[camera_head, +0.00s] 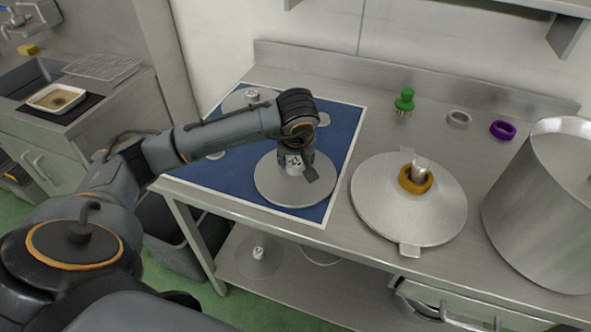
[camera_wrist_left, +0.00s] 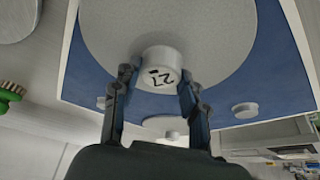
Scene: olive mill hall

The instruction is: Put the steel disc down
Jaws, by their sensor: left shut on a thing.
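The steel disc (camera_head: 273,186) is a round, flat grey plate with a white knob on top. It shows over the front right part of the blue mat (camera_head: 343,135). My left gripper (camera_head: 298,168) points down at the disc's middle and is shut on its knob. In the left wrist view the disc (camera_wrist_left: 215,30) fills the top, and the fingers (camera_wrist_left: 156,82) stand on both sides of the knob marked 27 (camera_wrist_left: 160,62). The disc looks about level. I cannot tell whether its underside touches the mat. My right gripper is out of view.
Another disc (camera_head: 236,102) lies at the mat's back, partly behind my arm. Right of the mat sits a wide steel lid (camera_head: 370,205) with an amber ring (camera_head: 405,181).

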